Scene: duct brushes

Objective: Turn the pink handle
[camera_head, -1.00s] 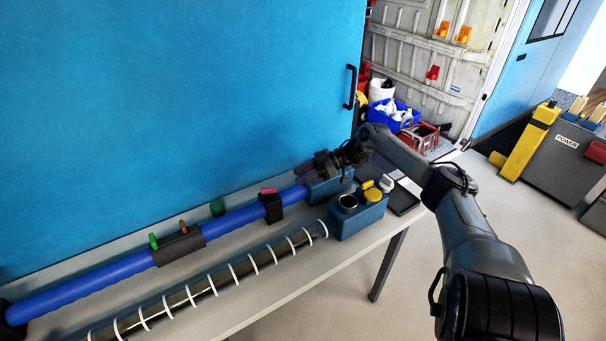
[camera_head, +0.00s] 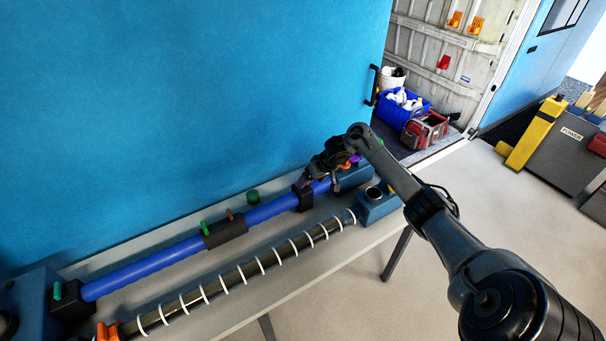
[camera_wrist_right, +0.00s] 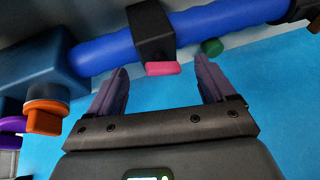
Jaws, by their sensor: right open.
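The pink handle (camera_wrist_right: 163,69) is a small flat bar on a black block (camera_wrist_right: 150,30) clamped around the blue pipe (camera_wrist_right: 95,52). In the right wrist view it sits between the tips of my right gripper (camera_wrist_right: 160,64), with a gap on either side. The gripper is open and holds nothing. In the head view my right gripper (camera_head: 309,178) hangs over the black block (camera_head: 303,198) near the right end of the blue pipe (camera_head: 270,210), and the pink handle is hidden there. My left gripper is not in view.
An orange knob (camera_wrist_right: 46,114) on a dark blue box (camera_wrist_right: 35,60) is left of the gripper in the wrist view. A green knob (camera_head: 252,196) stands behind the pipe. A dark tube with white rings (camera_head: 250,269) lies in front. A blue wall (camera_head: 180,100) rises behind.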

